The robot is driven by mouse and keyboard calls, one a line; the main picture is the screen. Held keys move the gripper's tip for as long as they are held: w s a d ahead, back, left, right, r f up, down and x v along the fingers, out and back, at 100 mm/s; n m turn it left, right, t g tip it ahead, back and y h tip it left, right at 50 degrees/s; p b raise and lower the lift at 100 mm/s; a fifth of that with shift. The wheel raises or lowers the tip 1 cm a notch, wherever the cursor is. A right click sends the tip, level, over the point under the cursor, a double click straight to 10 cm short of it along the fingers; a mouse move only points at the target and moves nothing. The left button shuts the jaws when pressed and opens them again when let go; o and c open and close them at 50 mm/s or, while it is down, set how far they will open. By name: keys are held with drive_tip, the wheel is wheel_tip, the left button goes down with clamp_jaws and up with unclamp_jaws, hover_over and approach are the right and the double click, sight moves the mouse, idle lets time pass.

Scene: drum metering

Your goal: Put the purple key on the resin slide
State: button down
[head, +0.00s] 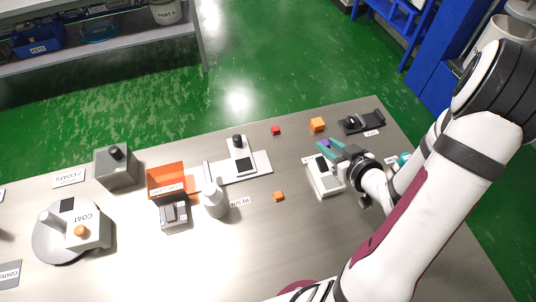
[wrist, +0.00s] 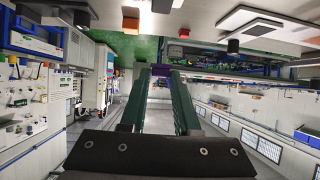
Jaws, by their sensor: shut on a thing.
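The purple key (head: 325,143) is small and sits between the teal fingertips of my gripper (head: 328,150). In the wrist view a purple bit of the key (wrist: 160,70) shows between the fingertips (wrist: 160,74), mostly hidden. My gripper is shut on it and is held above a white device with a dark square (head: 326,178), apart from the table. A label that seems to read RESIN (head: 240,201) lies right of a white bottle (head: 214,200). A flat white slab (head: 262,162) lies behind it, bearing a black-knobbed unit; I cannot tell whether it is the resin slide.
An orange block (head: 317,124), a red cube (head: 276,130) and a smaller orange cube (head: 279,196) lie loose. A black tray-like item (head: 362,121) is at the back right. An orange bin (head: 167,179), grey box (head: 116,168) and round COAT unit (head: 72,230) stand left. The front middle table is clear.

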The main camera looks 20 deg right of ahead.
drive_tip(key=w+a+r+n+y, duration=0.2)
drive_tip(key=a+n+y, duration=0.2)
drive_tip(key=n+g+y, duration=0.4)
hover_over(237, 161)
drive_tip(key=s+d, duration=0.4)
drive_tip(key=f, duration=0.7)
drive_tip(key=shift+w+a, duration=0.25)
drive_tip(key=f, duration=0.4)
drive_tip(key=shift+w+a, duration=0.2)
drive_tip(key=shift+a, duration=0.05)
drive_tip(key=shift+f, duration=0.25)
drive_tip(key=shift+f, duration=0.2)
drive_tip(key=c, duration=0.6)
unclamp_jaws()
drive_tip(key=shift+c, duration=0.2)
